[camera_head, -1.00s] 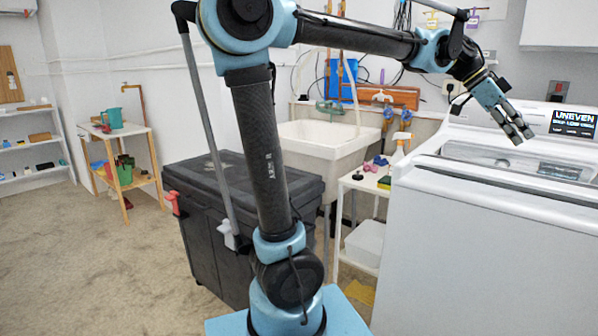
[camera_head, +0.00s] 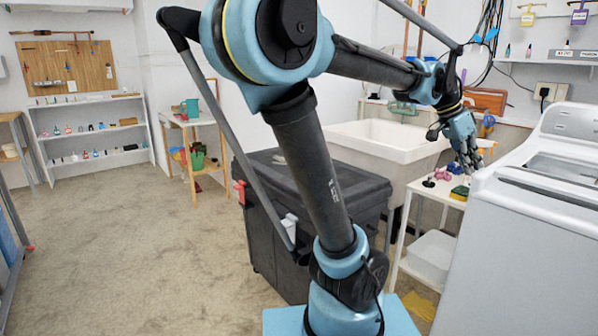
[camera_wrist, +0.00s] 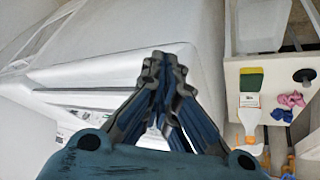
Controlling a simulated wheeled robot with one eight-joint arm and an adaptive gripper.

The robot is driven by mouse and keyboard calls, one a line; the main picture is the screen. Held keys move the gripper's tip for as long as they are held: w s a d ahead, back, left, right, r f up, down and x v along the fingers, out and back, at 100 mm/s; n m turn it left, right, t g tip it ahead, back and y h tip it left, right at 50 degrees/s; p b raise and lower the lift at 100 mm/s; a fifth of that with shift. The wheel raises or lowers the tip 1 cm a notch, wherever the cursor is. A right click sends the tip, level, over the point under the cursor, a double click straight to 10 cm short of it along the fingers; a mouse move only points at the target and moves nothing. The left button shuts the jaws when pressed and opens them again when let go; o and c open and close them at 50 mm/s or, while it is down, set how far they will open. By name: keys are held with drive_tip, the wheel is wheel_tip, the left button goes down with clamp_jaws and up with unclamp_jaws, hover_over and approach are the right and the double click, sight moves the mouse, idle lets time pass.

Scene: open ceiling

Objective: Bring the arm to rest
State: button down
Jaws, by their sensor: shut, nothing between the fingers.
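My gripper (camera_head: 470,160) hangs at the end of my raised arm, in front of the right part of the sink and close to the left edge of the white washing machine (camera_head: 530,215). In the wrist view my gripper (camera_wrist: 163,62) is shut and empty, its fingertips together. The machine's white body (camera_wrist: 200,30) fills the middle and left behind the fingers. The fingers appear apart from it, though the exact gap cannot be told.
A small white table (camera_head: 405,215) holds a sponge (camera_head: 460,192) and pink items (camera_head: 442,174). A sink (camera_head: 375,140) and dark lidded bin (camera_head: 280,230) stand left of it. A shelf (camera_head: 90,140) and wooden stand (camera_head: 190,155) are further back.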

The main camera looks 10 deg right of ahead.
drive_tip(key=w+a+f+n+t+y, duration=0.1)
drive_tip(key=w+a+f+n, duration=0.25)
drive_tip(key=a, duration=0.35)
drive_tip(key=w+a+f+n+t, duration=0.1)
drive_tip(key=w+a+f+n, duration=0.2)
drive_tip(key=a, duration=0.5)
drive_tip(key=w+a+f+n+t+y, duration=0.1)
drive_tip(key=a+f+n+t, duration=0.15)
drive_tip(key=a+f, duration=0.35)
drive_tip(key=s+a+f+n+y, duration=0.2)
drive_tip(key=a+f+n, duration=0.3)
drive_tip(key=a, duration=0.4)
drive_tip(key=s+a+f+n+y, duration=0.1)
drive_tip(key=s+a+f+n, duration=0.1)
drive_tip(key=a+f+n, duration=0.3)
drive_tip(key=a, duration=0.4)
drive_tip(key=shift+s+f+y, duration=0.25)
drive_tip(key=shift+s+y, duration=0.15)
drive_tip(key=shift+d, duration=0.15)
